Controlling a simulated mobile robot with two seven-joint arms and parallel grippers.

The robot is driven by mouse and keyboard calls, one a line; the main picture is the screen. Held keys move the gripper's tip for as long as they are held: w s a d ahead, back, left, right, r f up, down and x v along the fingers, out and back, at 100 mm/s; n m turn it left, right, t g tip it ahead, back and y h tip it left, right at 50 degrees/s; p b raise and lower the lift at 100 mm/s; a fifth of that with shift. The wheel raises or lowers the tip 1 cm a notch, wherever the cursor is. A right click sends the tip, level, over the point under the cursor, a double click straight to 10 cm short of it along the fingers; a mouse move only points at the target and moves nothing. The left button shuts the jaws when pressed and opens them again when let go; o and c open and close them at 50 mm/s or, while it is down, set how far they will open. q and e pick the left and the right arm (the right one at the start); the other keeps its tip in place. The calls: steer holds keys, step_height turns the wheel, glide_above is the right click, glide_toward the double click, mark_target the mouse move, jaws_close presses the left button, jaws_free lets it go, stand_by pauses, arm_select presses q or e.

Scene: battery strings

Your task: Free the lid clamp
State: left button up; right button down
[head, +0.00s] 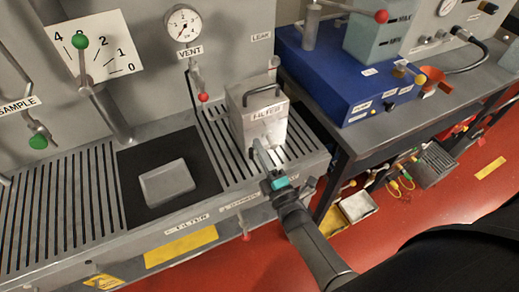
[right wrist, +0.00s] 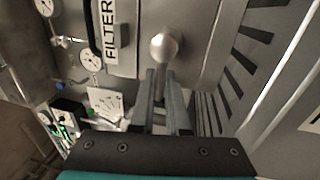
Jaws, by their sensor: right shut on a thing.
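The grey filter housing (head: 245,117) stands on the slatted bench, with a dark handle (head: 262,88) on its lid and a FILTER label on it. My right gripper (head: 259,149) reaches its front face from below right. In the right wrist view the fingers (right wrist: 162,76) are close together at a round metal knob (right wrist: 164,46) in front of the housing, shut on what looks like the clamp lever. The lever's shaft is mostly hidden by the fingers, and I cannot tell how far the clamp is turned. My left gripper is not in view.
A grey block (head: 167,182) lies on a black mat (head: 131,168) left of the housing. A red-tipped valve lever (head: 203,97) hangs behind it, below the VENT gauge (head: 184,23). A blue machine (head: 345,75) stands on the bench to the right.

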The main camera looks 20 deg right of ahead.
stand_by(0.3)
steer(key=c, duration=0.9)
jaws_free()
steer(key=s+f, duration=0.1)
steer(key=s, duration=0.4)
steer(key=s+f, duration=0.1)
steer(key=s, duration=0.4)
steer(key=s+f, duration=0.1)
steer(key=s, duration=0.4)
steer(key=shift+d+b, duration=0.3)
steer(key=shift+b, duration=0.05)
